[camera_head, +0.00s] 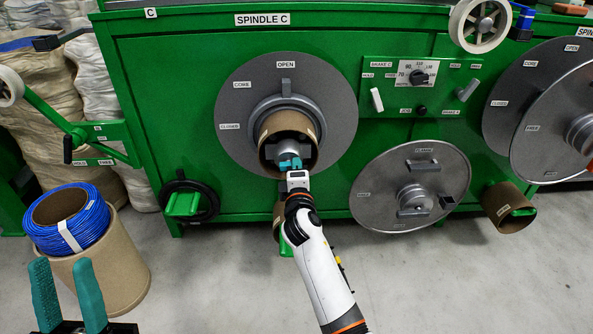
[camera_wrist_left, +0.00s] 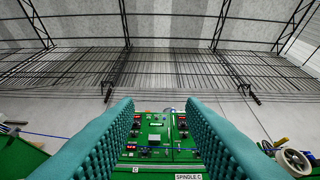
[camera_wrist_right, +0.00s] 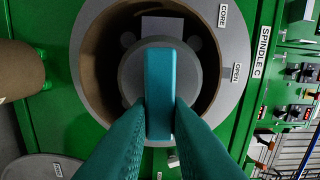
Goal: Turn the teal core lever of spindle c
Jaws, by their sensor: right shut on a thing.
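Spindle C has a round grey plate (camera_head: 235,120) with a brown cardboard core (camera_head: 283,121) around its hub. The teal core lever (camera_wrist_right: 160,75) is an upright bar across the grey hub in the right wrist view. My right gripper (camera_head: 290,163) is at the hub, its teal fingers shut on the lever from both sides. In the head view the fingers and lever cannot be told apart. My left gripper (camera_head: 64,265) is open and empty at the lower left, fingers pointing up, away from the spindle; its fingers also show apart in the left wrist view (camera_wrist_left: 158,105).
A grey tab (camera_head: 286,87) on the plate stands under the OPEN label. A brake panel (camera_head: 432,75) and a loose grey disc (camera_head: 375,180) are to the right. A blue cable coil (camera_head: 88,220) sits on a cardboard drum (camera_head: 120,265) at left. The floor in front is mostly clear.

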